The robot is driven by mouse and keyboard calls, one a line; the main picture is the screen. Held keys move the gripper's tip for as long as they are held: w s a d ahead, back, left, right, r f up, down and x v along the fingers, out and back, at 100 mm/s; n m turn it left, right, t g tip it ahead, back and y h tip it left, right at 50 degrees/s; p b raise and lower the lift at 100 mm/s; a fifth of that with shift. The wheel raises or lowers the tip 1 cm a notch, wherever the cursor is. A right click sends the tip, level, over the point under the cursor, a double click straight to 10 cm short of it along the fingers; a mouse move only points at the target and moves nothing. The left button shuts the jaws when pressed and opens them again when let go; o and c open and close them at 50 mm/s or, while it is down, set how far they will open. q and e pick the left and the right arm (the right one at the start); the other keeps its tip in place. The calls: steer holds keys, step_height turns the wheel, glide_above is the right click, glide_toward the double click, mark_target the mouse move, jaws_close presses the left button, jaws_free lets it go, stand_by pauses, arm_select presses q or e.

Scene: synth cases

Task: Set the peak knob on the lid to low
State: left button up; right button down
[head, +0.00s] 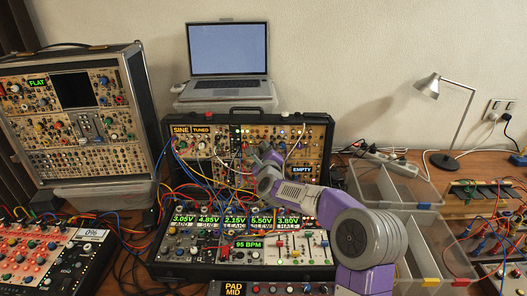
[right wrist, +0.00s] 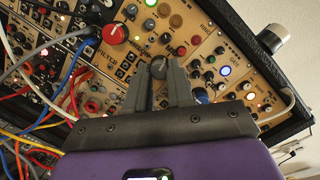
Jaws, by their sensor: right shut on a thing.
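The open lid (head: 222,150) of the synth case stands upright at the middle of the head view, with many knobs, lights and patch cables on tan panels. My right gripper (head: 263,151) reaches up to the lid. In the right wrist view the two grey fingers of the gripper (right wrist: 161,75) are shut on a small dark knob (right wrist: 159,67) on a tan panel. The fingers cover part of it, and I cannot read its label or setting. A larger red knob (right wrist: 115,33) sits up and left of it. My left gripper is not in view.
Loose patch cables (right wrist: 52,52) cross the panel left of the fingers. The case's lower half (head: 245,272) has sliders and green displays. A laptop (head: 228,57) stands behind the lid. Clear bins (head: 375,187) and a lamp (head: 427,86) stand at the right.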

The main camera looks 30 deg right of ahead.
steer(key=shift+r+n+g+p, duration=0.15)
steer(key=shift+n+g+p, duration=0.25)
steer(key=shift+n+p, duration=1.75)
steer(key=shift+r+n+g+p, duration=0.1)
steer(key=shift+n+g+p, duration=0.3)
steer(key=shift+n+p, duration=1.8)
steer(key=shift+r+n+g+p, duration=0.15)
steer(key=shift+n+g+p, duration=0.55)
steer(key=shift+n, duration=2.65)
steer(key=shift+t+p, duration=0.3)
steer(key=c, duration=1)
jaws_free()
steer(key=shift+a, duration=0.1)
steer(key=shift+v, duration=3.75)
